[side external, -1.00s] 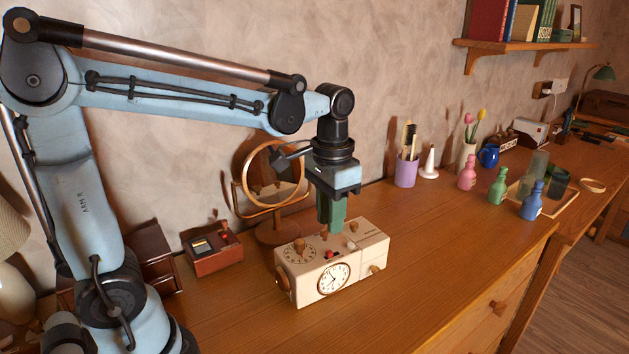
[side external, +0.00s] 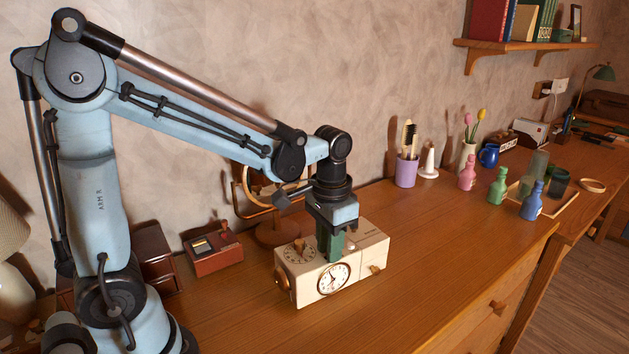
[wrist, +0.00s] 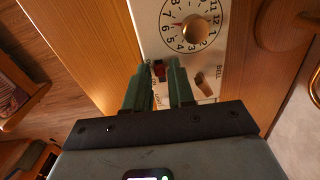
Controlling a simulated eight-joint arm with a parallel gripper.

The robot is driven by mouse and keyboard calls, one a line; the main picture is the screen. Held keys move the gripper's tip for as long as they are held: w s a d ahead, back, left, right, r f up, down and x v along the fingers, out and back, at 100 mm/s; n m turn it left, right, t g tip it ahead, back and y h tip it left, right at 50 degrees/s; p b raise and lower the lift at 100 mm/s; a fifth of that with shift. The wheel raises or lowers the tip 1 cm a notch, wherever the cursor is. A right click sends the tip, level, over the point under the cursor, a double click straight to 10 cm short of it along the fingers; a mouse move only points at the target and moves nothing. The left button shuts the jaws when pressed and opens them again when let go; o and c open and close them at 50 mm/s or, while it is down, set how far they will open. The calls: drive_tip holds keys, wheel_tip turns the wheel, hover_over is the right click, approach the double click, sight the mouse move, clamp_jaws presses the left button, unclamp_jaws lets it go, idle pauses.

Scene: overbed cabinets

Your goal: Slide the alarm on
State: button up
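The alarm clock (side external: 352,278) is a cream box with a clock face on its front, standing on the desk. In the wrist view its top (wrist: 209,62) shows a round numbered dial (wrist: 192,27), a small red slide switch (wrist: 159,68) with lettering beside it, and a wooden lever marked BELL (wrist: 204,84). My gripper (side external: 334,250) points down at the clock's top, and its fingers hide the switch in the side view. In the wrist view the green fingertips (wrist: 160,66) are a narrow gap apart, with the switch between them. Contact with it cannot be told.
A round mirror (side external: 236,193) stands behind the clock. A small red-brown box (side external: 218,262) sits to its left. A purple cup with brushes (side external: 406,172) and several coloured bottles (side external: 467,175) stand to the right.

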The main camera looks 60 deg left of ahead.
clamp_jaws()
drive_tip(key=shift+w, duration=0.55)
idle(0.5)
unclamp_jaws()
drive_tip(key=shift+r, duration=0.1)
drive_tip(key=shift+r, duration=2.9)
